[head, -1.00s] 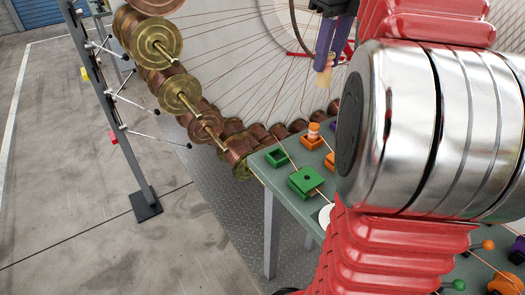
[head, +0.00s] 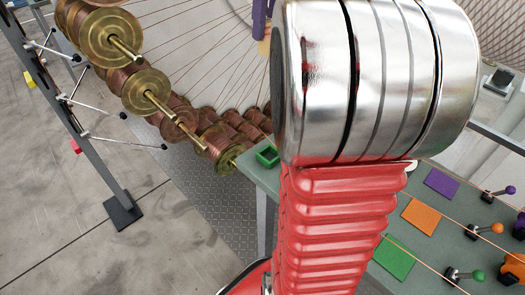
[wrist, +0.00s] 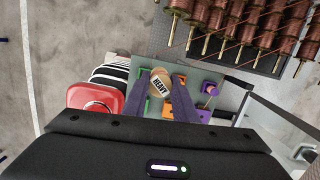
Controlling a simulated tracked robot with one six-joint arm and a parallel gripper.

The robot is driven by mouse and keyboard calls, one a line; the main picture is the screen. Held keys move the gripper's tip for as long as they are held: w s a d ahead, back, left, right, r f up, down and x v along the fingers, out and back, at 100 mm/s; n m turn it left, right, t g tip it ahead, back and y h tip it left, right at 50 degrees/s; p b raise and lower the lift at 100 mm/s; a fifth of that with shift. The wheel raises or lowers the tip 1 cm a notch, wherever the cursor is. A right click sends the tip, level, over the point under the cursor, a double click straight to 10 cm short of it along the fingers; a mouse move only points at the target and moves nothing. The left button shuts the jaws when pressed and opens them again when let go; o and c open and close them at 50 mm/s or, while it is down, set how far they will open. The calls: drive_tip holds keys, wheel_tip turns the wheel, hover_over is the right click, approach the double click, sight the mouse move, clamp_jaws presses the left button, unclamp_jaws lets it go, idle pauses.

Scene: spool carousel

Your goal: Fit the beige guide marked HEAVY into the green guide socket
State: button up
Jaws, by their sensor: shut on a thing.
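The beige guide (wrist: 160,84), with the word HEAVY on it, is between the purple fingers of my gripper (wrist: 161,79) in the wrist view. My gripper is shut on it. In the head view, the purple fingers and the beige end of the guide (head: 263,47) show at the top, partly hidden by my arm. A green open-topped square socket (head: 267,154) sits at the table's far left corner, below the guide in the picture and apart from it. In the wrist view, green parts show beside and behind the fingers, partly covered.
The grey-green table (head: 435,225) carries purple, orange and green flat squares and coloured levers (head: 489,229) at right. Copper spools on brass flanges (head: 146,90) hang close to the table's left corner. My arm hides the middle of the table.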

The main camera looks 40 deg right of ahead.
drive_tip(key=shift+a, duration=0.1)
idle(0.3)
drive_tip(key=s+a+f, duration=0.2)
drive_tip(key=s+f, duration=0.1)
drive_tip(key=f, duration=0.6)
drive_tip(key=s+a+f, duration=0.2)
drive_tip(key=s+f, duration=0.1)
drive_tip(key=f, duration=0.5)
drive_tip(key=shift+s+f+m, duration=0.3)
drive_tip(key=shift+f, duration=0.05)
drive_tip(key=shift+f, duration=0.1)
wheel_tip(320, 180, down, 6)
drive_tip(key=shift+f, duration=0.1)
drive_tip(key=shift+f, duration=1.8)
